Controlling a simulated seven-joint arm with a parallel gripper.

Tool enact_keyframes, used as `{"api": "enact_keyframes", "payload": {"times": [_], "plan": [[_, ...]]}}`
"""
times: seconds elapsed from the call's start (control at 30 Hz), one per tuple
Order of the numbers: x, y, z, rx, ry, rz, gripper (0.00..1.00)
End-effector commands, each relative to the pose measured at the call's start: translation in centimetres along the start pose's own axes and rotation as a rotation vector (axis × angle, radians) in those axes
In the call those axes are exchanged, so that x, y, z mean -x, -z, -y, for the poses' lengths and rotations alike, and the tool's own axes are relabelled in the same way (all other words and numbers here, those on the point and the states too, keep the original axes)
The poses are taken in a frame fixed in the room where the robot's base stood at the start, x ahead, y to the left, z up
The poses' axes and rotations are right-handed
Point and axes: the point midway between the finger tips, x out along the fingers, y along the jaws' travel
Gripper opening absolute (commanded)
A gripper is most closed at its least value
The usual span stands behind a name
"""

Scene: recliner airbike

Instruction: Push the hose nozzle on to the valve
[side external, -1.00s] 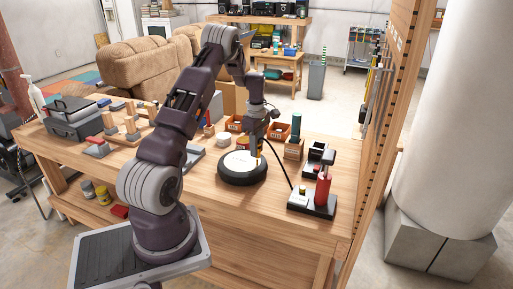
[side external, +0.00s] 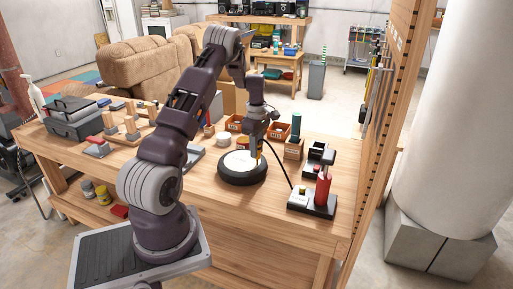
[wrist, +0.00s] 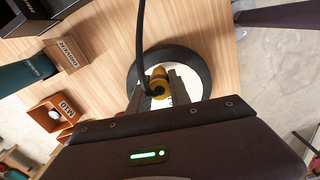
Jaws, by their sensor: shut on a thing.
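A wheel with a black tyre (side external: 232,181) and a white hub (side external: 238,160) lies flat on the workbench. My gripper (side external: 257,155) points down over the right part of the wheel. In the wrist view my gripper (wrist: 157,92) is shut on the yellow hose nozzle (wrist: 159,80), with the black hose (wrist: 141,35) running up from it. The tyre (wrist: 203,65) rings the nozzle in that view. The valve is hidden behind the nozzle and fingers, so I cannot tell whether the nozzle touches it.
A pump with a red cylinder (side external: 322,191) on a black base stands to the right of the wheel. Orange bins (side external: 279,131) stand behind it. Wooden blocks and a grey toolbox (side external: 78,123) are at the left. The bench (side external: 225,215) is clear in front of the wheel.

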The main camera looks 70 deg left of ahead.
Motion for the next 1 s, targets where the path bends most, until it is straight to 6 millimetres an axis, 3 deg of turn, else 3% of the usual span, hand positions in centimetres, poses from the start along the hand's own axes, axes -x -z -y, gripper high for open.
{"api": "enact_keyframes", "payload": {"times": [1.0], "plan": [[-2.6,0.0,0.0,0.0,0.001,0.0,0.0]]}}
